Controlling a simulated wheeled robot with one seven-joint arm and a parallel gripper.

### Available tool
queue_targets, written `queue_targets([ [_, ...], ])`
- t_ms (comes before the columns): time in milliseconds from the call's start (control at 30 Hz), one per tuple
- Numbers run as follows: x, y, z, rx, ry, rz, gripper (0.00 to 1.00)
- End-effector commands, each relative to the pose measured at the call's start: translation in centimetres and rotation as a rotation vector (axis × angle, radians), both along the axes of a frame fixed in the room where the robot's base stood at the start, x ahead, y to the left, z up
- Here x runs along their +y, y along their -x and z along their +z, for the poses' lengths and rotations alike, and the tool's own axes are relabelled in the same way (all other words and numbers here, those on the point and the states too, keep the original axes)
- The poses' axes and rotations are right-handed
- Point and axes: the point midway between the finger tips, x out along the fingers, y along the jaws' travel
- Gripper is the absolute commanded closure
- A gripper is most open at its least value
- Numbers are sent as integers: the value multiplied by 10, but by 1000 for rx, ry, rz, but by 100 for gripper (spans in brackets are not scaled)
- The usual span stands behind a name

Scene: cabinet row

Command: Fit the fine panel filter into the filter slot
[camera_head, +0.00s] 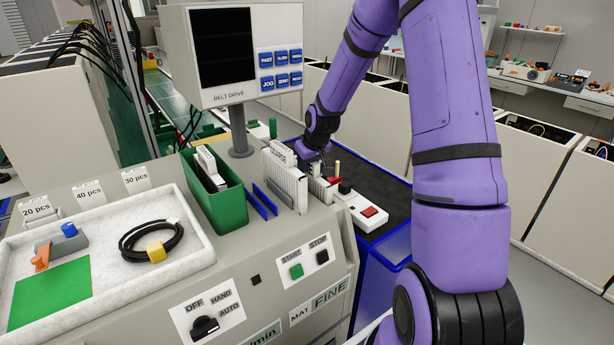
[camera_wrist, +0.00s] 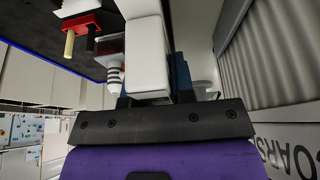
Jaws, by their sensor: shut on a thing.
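My gripper (camera_head: 318,168) points down at the right end of the cabinet top, just right of an upright white pleated panel (camera_head: 286,182). In the wrist view my gripper (camera_wrist: 152,98) is shut on a smooth white block (camera_wrist: 147,50). A grey pleated panel (camera_wrist: 245,60) fills the right of the wrist view, apart from the block, above partly cut lettering "OARS". Another white-framed panel (camera_head: 206,160) stands in the green bin (camera_head: 229,205). I cannot make out the filter slot.
Blue upright plates (camera_head: 265,199) stand between the green bin and the pleated panel. A white strip with a red switch (camera_head: 368,211) lies right of my gripper, beside the dark belt (camera_head: 375,185). The display (camera_head: 226,45) rises behind. A white tray (camera_head: 185,262) is at left.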

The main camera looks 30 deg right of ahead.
Motion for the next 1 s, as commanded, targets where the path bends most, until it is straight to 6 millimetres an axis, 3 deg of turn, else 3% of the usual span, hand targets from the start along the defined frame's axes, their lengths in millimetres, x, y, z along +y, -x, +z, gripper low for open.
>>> queue_targets([
  [400, 0, 0, -41, 1, 0, 0, 100],
  [767, 0, 0, -44, 0, 1, 0, 100],
  [800, 0, 0, -44, 0, 1, 0, 72],
  [900, 0, 0, -44, 0, 1, 0, 51],
  [1000, 0, 0, -44, 0, 1, 0, 51],
])
